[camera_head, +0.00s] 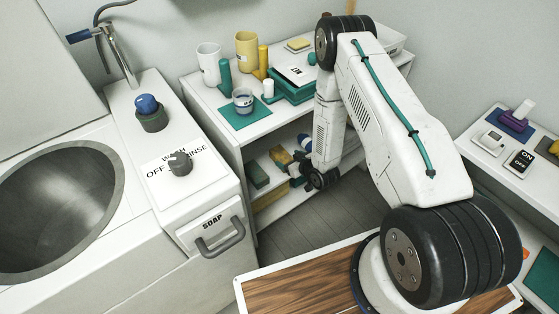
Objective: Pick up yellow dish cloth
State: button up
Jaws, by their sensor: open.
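A folded mustard-yellow item (280,156), which looks like the yellow dish cloth, lies in the lower compartment of the white shelf unit (228,133). It is between a dark green folded item (258,175) on its left and blue-and-white items (304,141) on its right. My gripper (298,168) is at the shelf opening, just right of and in front of the yellow item, at the low end of my arm. It is open. It is small and partly merged with the items behind, so I cannot tell whether it touches any.
Cups (208,63), a teal mat (245,118) with a small bowl (243,101) and teal boxes (292,87) crowd the shelf top above. The washing counter with its soap drawer (212,226) stands at the left. Grey floor (305,213) is clear before the shelf.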

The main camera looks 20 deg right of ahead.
aim_at(286, 159)
jog(key=x, duration=0.4)
jog(key=shift+a+f, duration=0.2)
jog(key=shift+f, duration=0.05)
jog(key=c, duration=1.1)
jog(key=shift+r, duration=0.1)
